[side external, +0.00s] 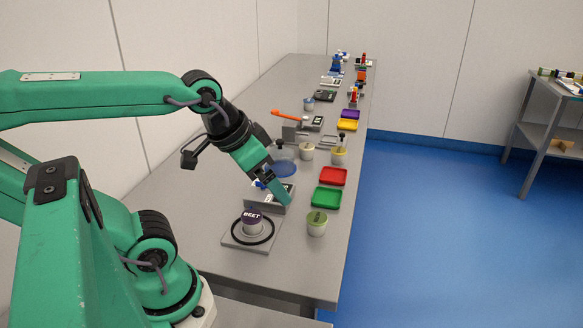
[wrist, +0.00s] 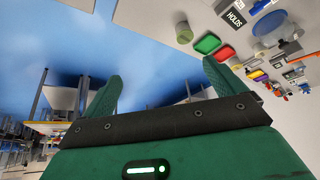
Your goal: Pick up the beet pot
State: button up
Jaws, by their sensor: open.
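The beet pot (side external: 252,224) is a small white pot with a dark purple lid marked BEET. It stands upright on a grey square plate (side external: 232,236), inside a black ring, near the front of the bench in the side view. My gripper (side external: 281,196) is open and empty, above and behind the pot, apart from it, in front of a grey sign holder. In the wrist view its two green fingers stand apart (wrist: 158,74), with blue floor and bench edge beyond. I cannot make out the beet pot in the wrist view.
A green-lidded pot (side external: 317,224) stands right of the plate. A green tray (side external: 327,198) and red tray (side external: 332,176) lie behind it. Other pots, a clear blue-based vessel (side external: 284,164) and several small items run along the bench. The bench's right edge drops to blue floor.

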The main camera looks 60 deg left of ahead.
jog(key=c, duration=0.4)
jog(key=shift+c, duration=0.2)
jog(key=g, duration=0.6)
send_over(252, 215)
notch_tip(252, 215, down, 14)
jog(key=shift+f, duration=0.1)
jog(key=shift+f, duration=1.3)
